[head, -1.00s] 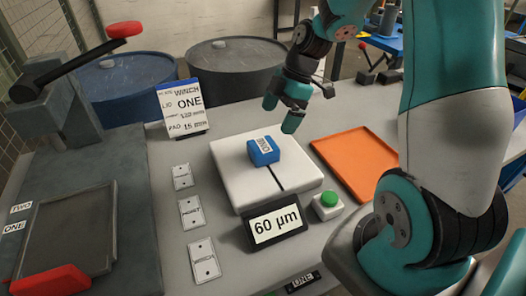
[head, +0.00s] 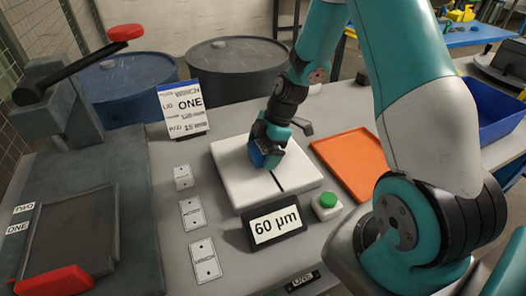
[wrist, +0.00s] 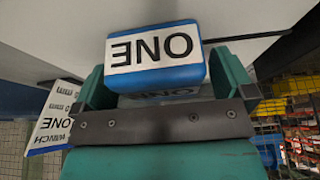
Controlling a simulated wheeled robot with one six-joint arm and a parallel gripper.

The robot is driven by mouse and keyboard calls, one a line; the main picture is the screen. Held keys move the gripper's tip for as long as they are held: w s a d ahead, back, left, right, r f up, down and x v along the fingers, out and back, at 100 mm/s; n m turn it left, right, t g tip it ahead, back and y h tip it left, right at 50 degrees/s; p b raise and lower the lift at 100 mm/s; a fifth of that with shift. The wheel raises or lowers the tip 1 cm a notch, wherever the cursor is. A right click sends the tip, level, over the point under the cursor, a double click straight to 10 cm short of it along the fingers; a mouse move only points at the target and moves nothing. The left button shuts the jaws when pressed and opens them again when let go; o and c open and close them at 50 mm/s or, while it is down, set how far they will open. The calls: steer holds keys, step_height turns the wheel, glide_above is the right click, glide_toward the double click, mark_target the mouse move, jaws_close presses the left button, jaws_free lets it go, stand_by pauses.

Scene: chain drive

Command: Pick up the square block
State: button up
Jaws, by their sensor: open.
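The square block (wrist: 155,60) is blue with a white label reading ONE. In the head view the block (head: 259,158) sits on the white pad with the black line (head: 228,190), mostly hidden by my gripper. My gripper (head: 265,155) is down over the block. In the wrist view my gripper (wrist: 168,82) has one teal finger on each side of the block, and the jaws are open. Whether the fingers touch the block's sides cannot be told.
A display reading 60 µm (head: 274,226) stands in front of the pad, beside a green button (head: 327,201). An orange tray (head: 352,163) lies to the right. Several label plates (head: 192,213) and an upright sign (head: 183,109) are on the left. A press with a red-knobbed lever (head: 125,32) stands far left.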

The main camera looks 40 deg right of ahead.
steer(key=shift+r, duration=0.1)
steer(key=c, duration=1.3)
